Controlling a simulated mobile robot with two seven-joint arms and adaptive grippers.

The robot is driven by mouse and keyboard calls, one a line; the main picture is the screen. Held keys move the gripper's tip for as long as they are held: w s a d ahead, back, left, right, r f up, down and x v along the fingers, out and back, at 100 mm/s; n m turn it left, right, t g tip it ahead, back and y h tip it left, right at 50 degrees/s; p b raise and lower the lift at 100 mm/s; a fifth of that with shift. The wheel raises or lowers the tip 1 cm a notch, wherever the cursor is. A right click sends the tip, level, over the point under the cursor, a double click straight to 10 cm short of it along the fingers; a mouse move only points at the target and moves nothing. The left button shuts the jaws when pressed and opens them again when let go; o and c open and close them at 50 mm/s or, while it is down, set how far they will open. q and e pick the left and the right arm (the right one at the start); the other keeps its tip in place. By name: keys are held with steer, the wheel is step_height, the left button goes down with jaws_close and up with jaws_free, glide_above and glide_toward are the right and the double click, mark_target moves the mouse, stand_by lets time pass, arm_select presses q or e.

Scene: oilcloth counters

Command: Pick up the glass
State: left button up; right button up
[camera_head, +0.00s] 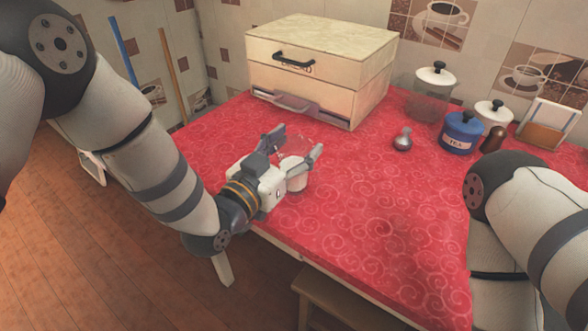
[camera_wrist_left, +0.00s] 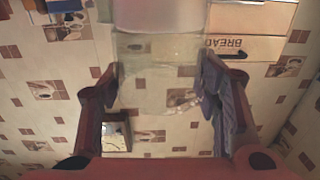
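The glass (camera_head: 297,183) is a clear tumbler with a pale, cloudy lower part, at the table's near left edge. In the left wrist view the glass (camera_wrist_left: 160,70) fills the space between the fingers, with its clear rim end toward the middle. My left gripper (camera_head: 297,142) is around the glass, one finger on each side. In the left wrist view both fingertips of the left gripper (camera_wrist_left: 160,72) lie close against its sides; whether they press on it I cannot tell. Whether its base rests on the cloth is unclear. My right gripper is out of view; only its arm shows.
A wooden bread box (camera_head: 320,62) stands behind the gripper, and its label shows in the left wrist view (camera_wrist_left: 232,43). A metal shaker (camera_head: 403,140), a blue canister (camera_head: 461,133) and a lidded jar (camera_head: 432,93) stand at the back right. The red cloth (camera_head: 370,210) is clear in the middle.

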arm_select(q)
jaws_close()
steer(key=shift+r, duration=0.8)
steer(key=s+a+r+p, duration=0.4)
steer(key=s+a+r, duration=0.3)
steer(key=s+r, duration=0.4)
steer(key=shift+s+a+r, duration=0.25)
steer(key=shift+s, duration=0.15)
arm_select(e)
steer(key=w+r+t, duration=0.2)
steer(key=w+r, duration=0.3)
